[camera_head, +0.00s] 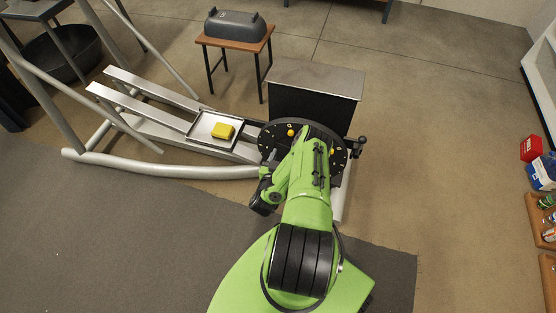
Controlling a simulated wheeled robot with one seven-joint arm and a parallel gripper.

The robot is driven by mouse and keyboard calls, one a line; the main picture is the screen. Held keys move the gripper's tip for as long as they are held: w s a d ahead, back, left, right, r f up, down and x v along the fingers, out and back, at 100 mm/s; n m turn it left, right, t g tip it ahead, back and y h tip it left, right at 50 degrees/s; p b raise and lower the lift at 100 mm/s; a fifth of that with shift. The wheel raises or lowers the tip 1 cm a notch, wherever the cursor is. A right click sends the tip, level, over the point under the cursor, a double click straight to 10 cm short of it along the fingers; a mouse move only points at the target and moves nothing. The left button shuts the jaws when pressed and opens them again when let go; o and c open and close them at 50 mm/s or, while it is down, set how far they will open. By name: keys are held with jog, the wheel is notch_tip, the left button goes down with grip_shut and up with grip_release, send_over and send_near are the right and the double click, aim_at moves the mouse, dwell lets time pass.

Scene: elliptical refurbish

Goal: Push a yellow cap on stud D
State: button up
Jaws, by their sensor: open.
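A round black plate (268,141) with small pale marks around its face stands at the front of the machine. One yellow cap (291,132) is on its upper left part. A second small yellow spot, apparently another cap (333,151), shows near its right side. My green arm covers the middle and lower part of the plate. The marks are too small to read, so I cannot tell which stud is D. The dark end of my arm, my gripper (263,204), is at the plate's lower left. Its fingers are not clear, and I see nothing held in it.
A dark box with a grey top (315,78) stands behind. A small wooden table (236,43) bears a grey cover. Open floor lies to the right.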

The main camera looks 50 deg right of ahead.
jog(key=p+v, duration=0.5)
jog(key=p, duration=0.2)
jog(key=shift+p, duration=0.4)
